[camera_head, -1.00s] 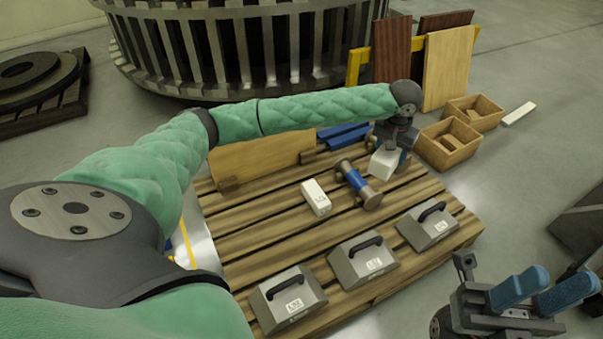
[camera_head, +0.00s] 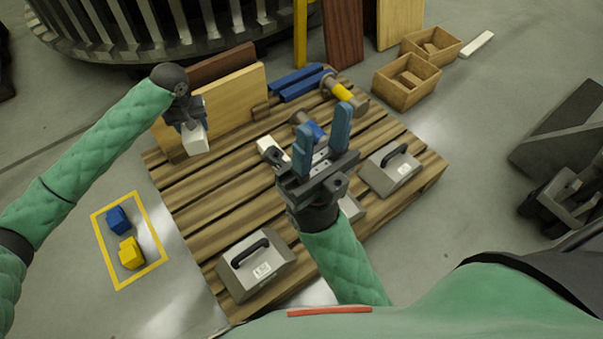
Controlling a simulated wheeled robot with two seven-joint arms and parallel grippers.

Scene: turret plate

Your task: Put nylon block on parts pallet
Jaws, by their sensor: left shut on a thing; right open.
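My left gripper (camera_head: 187,122) is shut on a white nylon block (camera_head: 195,141). It holds the block at the back left of the wooden parts pallet (camera_head: 222,200), in front of the leaning boards. Whether the block touches the pallet is hard to tell. A second white block (camera_head: 268,147) lies on the pallet near the middle, partly hidden by my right gripper. My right gripper (camera_head: 323,124) is open and empty, its blue fingers pointing up over the pallet.
Grey handled weights stand along the near side, one left (camera_head: 254,264) and one right (camera_head: 389,168); another is mostly hidden. A spool with a yellow middle (camera_head: 342,91) and blue rails (camera_head: 300,82) lie at the back. Wooden bins (camera_head: 407,83) stand beyond. A yellow floor frame (camera_head: 104,240) holds small blocks.

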